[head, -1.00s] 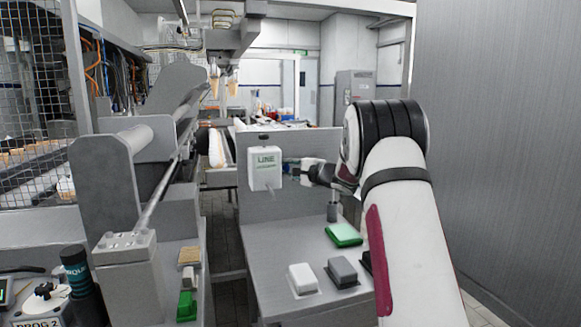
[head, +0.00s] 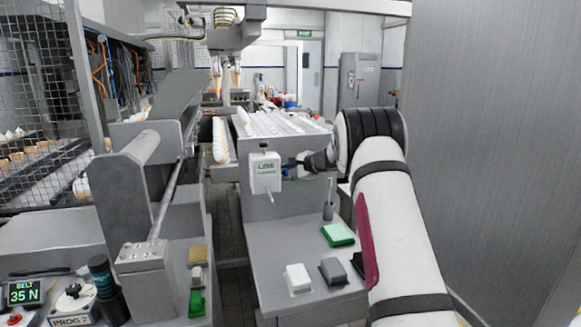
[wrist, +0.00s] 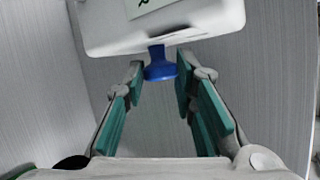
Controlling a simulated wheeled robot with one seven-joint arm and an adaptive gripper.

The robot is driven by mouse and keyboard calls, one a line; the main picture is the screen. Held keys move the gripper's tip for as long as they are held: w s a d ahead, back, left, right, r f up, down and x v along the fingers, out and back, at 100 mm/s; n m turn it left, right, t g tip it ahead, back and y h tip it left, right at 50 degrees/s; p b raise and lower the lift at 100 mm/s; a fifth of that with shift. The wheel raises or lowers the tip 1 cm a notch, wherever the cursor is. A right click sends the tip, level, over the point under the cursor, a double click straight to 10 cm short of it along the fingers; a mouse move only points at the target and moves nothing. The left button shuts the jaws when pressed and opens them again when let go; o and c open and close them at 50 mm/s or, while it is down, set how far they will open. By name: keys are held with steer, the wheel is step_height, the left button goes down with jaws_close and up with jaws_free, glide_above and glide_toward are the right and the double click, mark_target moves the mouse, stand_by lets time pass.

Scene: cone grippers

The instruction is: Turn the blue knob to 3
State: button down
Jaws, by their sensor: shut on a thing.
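The blue knob (wrist: 161,64) sticks out from the underside edge of a white box (wrist: 150,25) in the wrist view. My gripper (wrist: 160,71) has its two teal-padded fingers on either side of the knob, shut on it. The knob's pointer and numbers cannot be read. The knob is mostly hidden there by the gripper.
A conveyor machine (head: 130,190) stands at left. A tall grey wall (head: 490,130) closes the right side.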

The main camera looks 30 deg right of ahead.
stand_by(0.3)
steer(key=c, duration=1.3)
jaws_free()
steer(key=v, duration=1.2)
